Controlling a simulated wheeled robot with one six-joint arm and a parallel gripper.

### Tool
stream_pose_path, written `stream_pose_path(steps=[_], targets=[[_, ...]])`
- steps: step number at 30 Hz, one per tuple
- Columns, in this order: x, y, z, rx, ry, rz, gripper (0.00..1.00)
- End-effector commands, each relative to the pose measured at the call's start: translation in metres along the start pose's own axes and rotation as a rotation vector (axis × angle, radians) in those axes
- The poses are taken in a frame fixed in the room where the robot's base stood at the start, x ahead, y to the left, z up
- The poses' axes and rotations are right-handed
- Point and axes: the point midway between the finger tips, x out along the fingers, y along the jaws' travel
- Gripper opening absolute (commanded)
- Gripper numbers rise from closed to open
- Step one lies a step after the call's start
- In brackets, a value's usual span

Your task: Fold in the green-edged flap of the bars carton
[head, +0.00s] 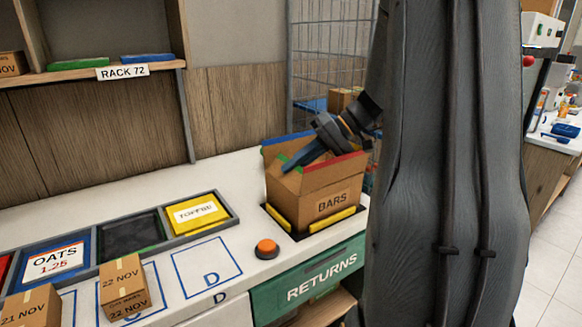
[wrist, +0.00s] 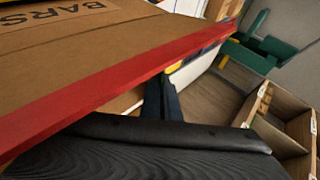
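The brown bars carton (head: 318,203) stands upright in a recess in the counter, with its top open. A small part of the green-edged flap (head: 283,158) shows at its left side; how far it is folded is unclear. The red-edged flap (head: 335,161) slants up at the front, and a blue edge (head: 290,138) shows at the back. My gripper (head: 290,166) reaches over the carton from the right, its dark fingers pointing down-left close to the green edge. Contact cannot be told. In the wrist view, the red-edged flap (wrist: 120,80) partly hides the dark fingers (wrist: 162,98).
Yellow guides (head: 333,220) edge the recess. An orange button (head: 267,249) sits in front on the counter. Trays with a yellow toffee pack (head: 197,212) and small date-marked boxes (head: 124,287) lie left. A wire rack (head: 325,50) stands behind.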

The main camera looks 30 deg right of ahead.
Motion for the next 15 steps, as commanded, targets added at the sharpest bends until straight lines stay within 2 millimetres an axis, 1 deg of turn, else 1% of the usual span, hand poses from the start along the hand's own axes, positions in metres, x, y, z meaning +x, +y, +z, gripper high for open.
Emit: stream_pose_path(steps=[1, 6, 15], targets=[[0.0005, 0.0029, -0.0001, 0.009, 0.000, -0.019, 0.00], [0.0004, 0.0051, 0.0002, 0.030, 0.000, -0.069, 0.00], [0.0003, 0.0054, 0.0002, 0.038, -0.001, -0.092, 0.00]])
